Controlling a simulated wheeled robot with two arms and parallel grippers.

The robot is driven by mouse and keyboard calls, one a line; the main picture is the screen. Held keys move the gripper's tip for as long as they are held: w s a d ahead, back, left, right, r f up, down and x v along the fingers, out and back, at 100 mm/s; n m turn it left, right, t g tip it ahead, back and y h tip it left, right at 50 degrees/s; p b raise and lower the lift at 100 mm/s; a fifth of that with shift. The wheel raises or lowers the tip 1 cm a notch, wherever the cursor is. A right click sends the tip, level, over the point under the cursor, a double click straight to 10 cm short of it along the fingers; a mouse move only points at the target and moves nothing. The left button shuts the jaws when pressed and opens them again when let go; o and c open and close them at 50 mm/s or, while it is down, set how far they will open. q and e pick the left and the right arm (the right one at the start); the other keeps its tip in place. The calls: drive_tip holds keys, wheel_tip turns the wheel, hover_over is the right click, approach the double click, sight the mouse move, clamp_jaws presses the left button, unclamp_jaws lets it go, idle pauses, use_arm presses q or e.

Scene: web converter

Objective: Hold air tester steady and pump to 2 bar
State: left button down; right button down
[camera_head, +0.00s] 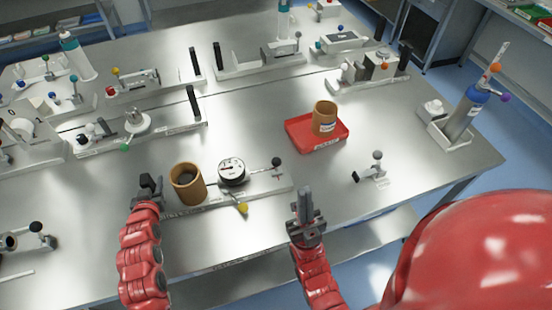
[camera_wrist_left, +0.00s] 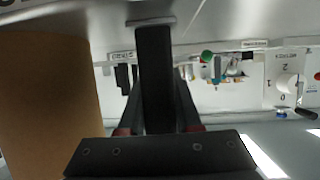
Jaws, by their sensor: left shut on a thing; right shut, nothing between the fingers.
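The air tester's flat base (camera_head: 268,184) lies near the bench's front edge. It carries a brown cup (camera_head: 187,184), a round white dial gauge (camera_head: 232,171), a black-knobbed part (camera_head: 276,162) at its right end and a yellow-knobbed lever (camera_head: 243,208) in front. The needle reading is too small to tell. My left gripper (camera_head: 149,186) is shut on a black upright bar (camera_wrist_left: 154,75) left of the cup. In the left wrist view the cup's brown wall (camera_wrist_left: 48,100) is close beside it. My right gripper (camera_head: 305,203) is shut and empty, right of the base and apart from it.
A red tray (camera_head: 301,143) with another brown cup (camera_head: 324,117) stands behind to the right. A small stand (camera_head: 377,167) is on the right, and a blue-topped cylinder (camera_head: 465,112) stands farther right. Several other fixtures line the back and left. Bare bench lies between tester and tray.

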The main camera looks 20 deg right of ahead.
use_arm(q)
drive_tip(key=shift+s+f+b, duration=0.1)
drive_tip(key=shift+f+b, duration=0.25)
drive_tip(key=shift+b, duration=0.15)
idle(0.4)
